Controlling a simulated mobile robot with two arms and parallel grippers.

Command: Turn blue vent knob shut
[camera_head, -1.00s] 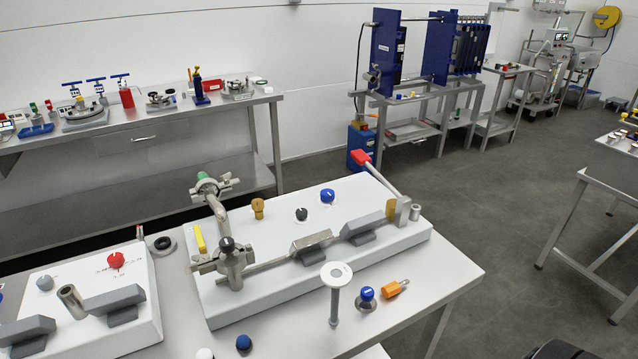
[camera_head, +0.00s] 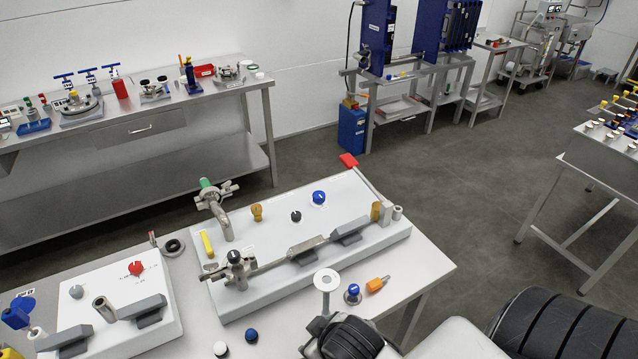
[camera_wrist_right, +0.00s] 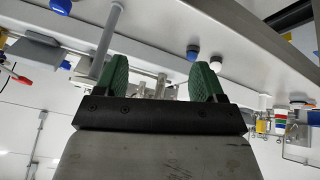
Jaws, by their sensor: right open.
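A round blue knob (camera_head: 319,198) sits on the white sloped panel (camera_head: 375,250) in the head view, right of a black knob (camera_head: 296,216). I take it for the vent knob; no label is readable. My right arm shows at the lower right of the head view, apart from this knob, with its fingertips not visible there. In the right wrist view my right gripper (camera_wrist_right: 160,78) has its two green fingers spread, with nothing held between them. The panel's blue knob is not clearly identifiable in that view. My left gripper is not in view.
A white-topped post (camera_head: 327,281), a blue-topped metal piece (camera_head: 353,292) and an orange piece (camera_head: 377,285) stand before the panel. A blue ball (camera_head: 251,335) and white ball (camera_head: 220,348) are near the front edge.

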